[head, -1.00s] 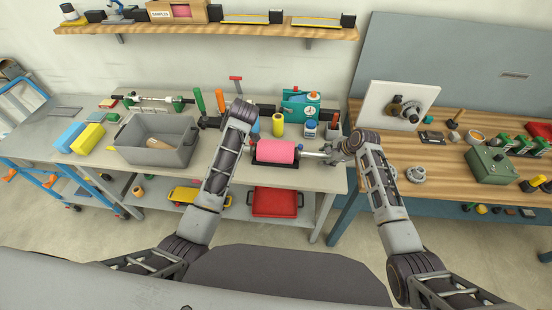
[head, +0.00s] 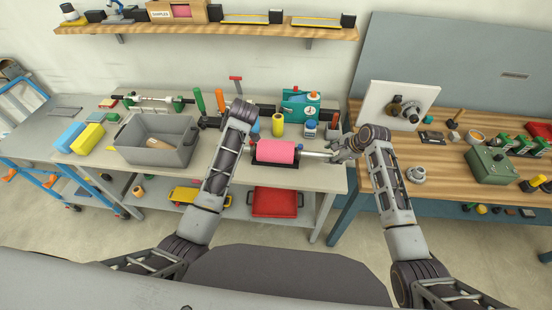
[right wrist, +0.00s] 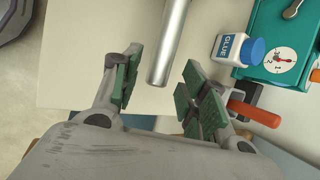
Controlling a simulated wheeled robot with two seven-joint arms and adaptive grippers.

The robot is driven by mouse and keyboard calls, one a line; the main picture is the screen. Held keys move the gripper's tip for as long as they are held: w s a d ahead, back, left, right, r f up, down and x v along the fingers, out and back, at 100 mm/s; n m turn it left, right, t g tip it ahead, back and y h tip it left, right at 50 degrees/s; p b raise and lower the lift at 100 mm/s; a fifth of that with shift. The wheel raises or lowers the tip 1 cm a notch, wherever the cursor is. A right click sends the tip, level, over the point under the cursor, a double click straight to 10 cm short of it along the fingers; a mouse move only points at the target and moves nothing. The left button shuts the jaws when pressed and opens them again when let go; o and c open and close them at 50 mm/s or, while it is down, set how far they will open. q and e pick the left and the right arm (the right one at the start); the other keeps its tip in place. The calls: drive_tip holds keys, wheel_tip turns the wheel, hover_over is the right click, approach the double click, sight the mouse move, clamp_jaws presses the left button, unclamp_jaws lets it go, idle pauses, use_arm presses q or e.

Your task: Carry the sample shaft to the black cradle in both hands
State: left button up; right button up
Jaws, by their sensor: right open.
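The sample shaft, a metal rod with a pink roll (head: 277,151) on it, lies level at the front of the grey bench. The black cradle (head: 275,165) shows as a dark edge directly under the roll. My right gripper (head: 338,150) is at the rod's bare right end. In the right wrist view the rod's end (right wrist: 160,72) reaches between the spread green-padded fingers (right wrist: 164,88), with clear gaps and nearer the left one. My left arm's end is beside the roll's left side. My left gripper's fingers and the shaft's left end are hidden by that arm.
A grey bin (head: 155,140) stands to the left on the bench. Behind the shaft are a yellow roll (head: 278,125), a glue bottle (head: 310,130) and a teal box with a dial (head: 300,103). A wooden bench (head: 455,165) stands at right.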

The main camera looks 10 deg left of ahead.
drive_tip(key=v, duration=0.7)
drive_tip(key=shift+s+d+r, duration=0.15)
drive_tip(key=shift+s+r, duration=0.1)
drive_tip(key=shift+r, duration=0.05)
idle(0.3)
drive_tip(key=p+v, duration=0.5)
drive_tip(key=v, duration=0.2)
idle(1.7)
idle(0.5)
